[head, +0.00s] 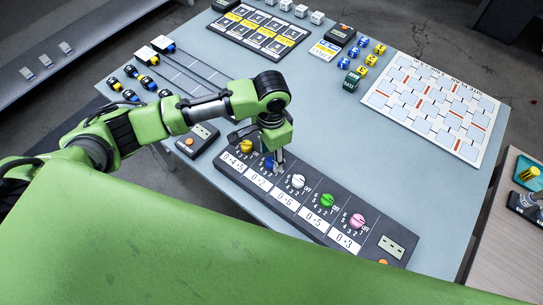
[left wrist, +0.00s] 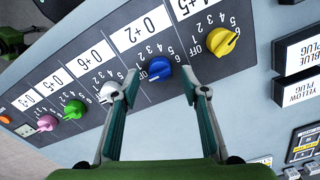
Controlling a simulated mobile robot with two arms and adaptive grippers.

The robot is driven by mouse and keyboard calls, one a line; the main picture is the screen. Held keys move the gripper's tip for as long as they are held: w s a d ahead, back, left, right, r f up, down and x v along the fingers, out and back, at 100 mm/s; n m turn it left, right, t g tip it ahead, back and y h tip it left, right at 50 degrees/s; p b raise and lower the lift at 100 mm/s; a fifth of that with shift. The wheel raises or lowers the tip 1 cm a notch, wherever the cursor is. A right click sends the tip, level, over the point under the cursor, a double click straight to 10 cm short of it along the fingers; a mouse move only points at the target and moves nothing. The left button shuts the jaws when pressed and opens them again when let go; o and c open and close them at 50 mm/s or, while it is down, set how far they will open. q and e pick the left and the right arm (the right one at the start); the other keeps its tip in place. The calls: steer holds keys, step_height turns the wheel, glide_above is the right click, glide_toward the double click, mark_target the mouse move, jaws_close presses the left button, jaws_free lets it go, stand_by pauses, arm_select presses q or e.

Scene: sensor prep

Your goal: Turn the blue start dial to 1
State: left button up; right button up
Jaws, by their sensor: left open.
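The blue start dial (head: 268,164) sits on the dark dial panel between the yellow and white dials, above the label "0+2" in the head view. In the left wrist view the blue dial (left wrist: 160,68) lies between my open fingers, its pale mark toward the lower left; I cannot tell the exact setting. My left gripper (head: 279,160) is over the dial, pointing down. In the left wrist view my left gripper (left wrist: 160,77) has one finger on each side of the dial, with gaps visible. Contact is not visible. My right gripper is not in view.
The yellow dial (left wrist: 223,41) and white dial (left wrist: 110,91) are close on either side. The pink dial (head: 357,221) and green dial (head: 327,200) are farther along the panel (head: 346,240). A white board (head: 478,147) lies at right. The table's middle (head: 330,110) is clear.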

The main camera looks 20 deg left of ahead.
arm_select(q)
steer(key=shift+f, duration=1.15)
steer(key=c, duration=1.1)
steer(key=shift+r+m+p, duration=0.2)
steer(key=shift+m+p, duration=1.05)
steer(key=shift+m, duration=0.05)
steer(key=shift+f+m+p, duration=0.15)
steer(key=shift+m+p, duration=0.75)
steer(key=shift+m, duration=0.7)
